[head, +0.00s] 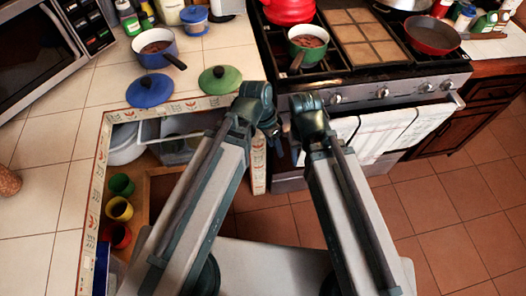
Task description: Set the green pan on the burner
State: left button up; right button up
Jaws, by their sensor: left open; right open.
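The green pan (293,47) is upright at the front left of the stove (350,72), over the dark burner grate, with brown food in it. Its dark handle points toward the front left. The burner under it is hidden by the pan. A green lid (219,79) lies apart from it on the tiled counter, left of the stove. My two arms reach forward from the bottom of the head view, up to bent joints in front of the stove and counter edge. I cannot make out either gripper's fingers, and neither arm visibly touches the pan.
A red pot (288,10) stands behind the green pan. A red-rimmed frying pan (433,36) is at the stove's right. A blue pan (155,47) and blue lid (149,90) are on the left counter. White towels (385,130) hang at the oven front.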

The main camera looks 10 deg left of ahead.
pick_arm(q)
jog(key=shift+s+a+f+n+y, duration=0.1)
jog(key=shift+s+a+n+y, duration=0.5)
jog(key=shift+n, duration=0.4)
jog(key=shift+s+a+f+n+y, duration=0.1)
jog(key=shift+s+a+n+y, duration=0.3)
jog(key=shift+n+y, duration=0.5)
jog(key=shift+s+a+f+n+y, duration=0.1)
jog(key=shift+s+a+n+y, duration=0.4)
jog(key=shift+n, duration=0.6)
jog(key=shift+w+r, duration=0.1)
